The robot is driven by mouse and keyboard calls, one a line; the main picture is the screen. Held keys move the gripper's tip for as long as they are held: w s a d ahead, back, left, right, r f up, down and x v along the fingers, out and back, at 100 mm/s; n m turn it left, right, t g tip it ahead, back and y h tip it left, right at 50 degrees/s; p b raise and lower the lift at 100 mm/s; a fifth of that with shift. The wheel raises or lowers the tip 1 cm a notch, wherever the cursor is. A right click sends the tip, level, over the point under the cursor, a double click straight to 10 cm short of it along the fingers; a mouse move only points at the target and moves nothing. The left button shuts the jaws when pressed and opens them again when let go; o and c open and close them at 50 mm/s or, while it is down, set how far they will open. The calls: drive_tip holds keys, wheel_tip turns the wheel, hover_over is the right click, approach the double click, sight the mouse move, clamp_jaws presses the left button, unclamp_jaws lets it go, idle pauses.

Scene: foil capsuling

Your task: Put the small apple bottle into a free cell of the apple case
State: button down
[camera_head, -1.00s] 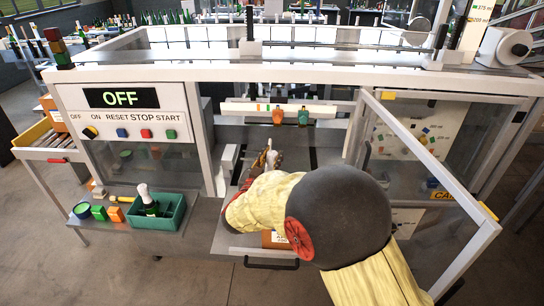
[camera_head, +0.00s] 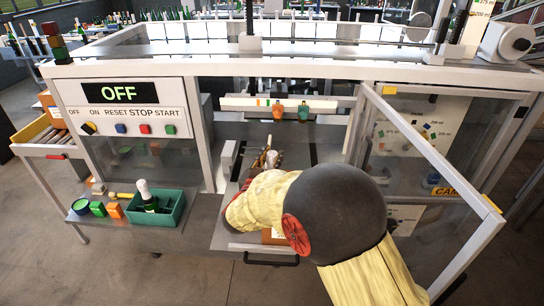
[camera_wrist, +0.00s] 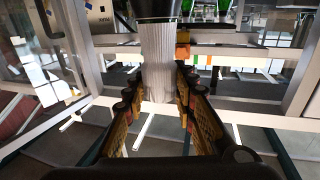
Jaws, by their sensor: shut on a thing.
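My gripper (camera_head: 262,164) is over the open bay of the machine, its fingers partly hidden by my arm in the head view. In the wrist view my gripper (camera_wrist: 160,85) is shut on a bottle, with a finger on each side of its whitish, ribbed foil neck (camera_wrist: 158,48). The bottle's dark body is cut off at the top of that view. Its white top (camera_head: 271,158) shows in the head view; no label is readable. A brown cardboard case (camera_head: 274,237) with a white label lies mostly behind my arm; its cells and any apple mark are hidden.
A green crate (camera_head: 178,217) on the left shelf holds a dark bottle with a white top (camera_head: 145,190). An open clear door (camera_head: 435,155) flanks the bay's right side. The panel (camera_head: 125,97) reads OFF.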

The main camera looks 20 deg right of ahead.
sight(272, 167)
drive_tip(key=shift+f+b, duration=1.35)
drive_tip(key=shift+f, duration=0.7)
drive_tip(key=c, duration=1.8)
unclamp_jaws()
drive_tip(key=o, duration=0.4)
drive_tip(key=shift+s+f, duration=0.1)
drive_tip(key=shift+f, duration=0.05)
drive_tip(key=v, duration=1.2)
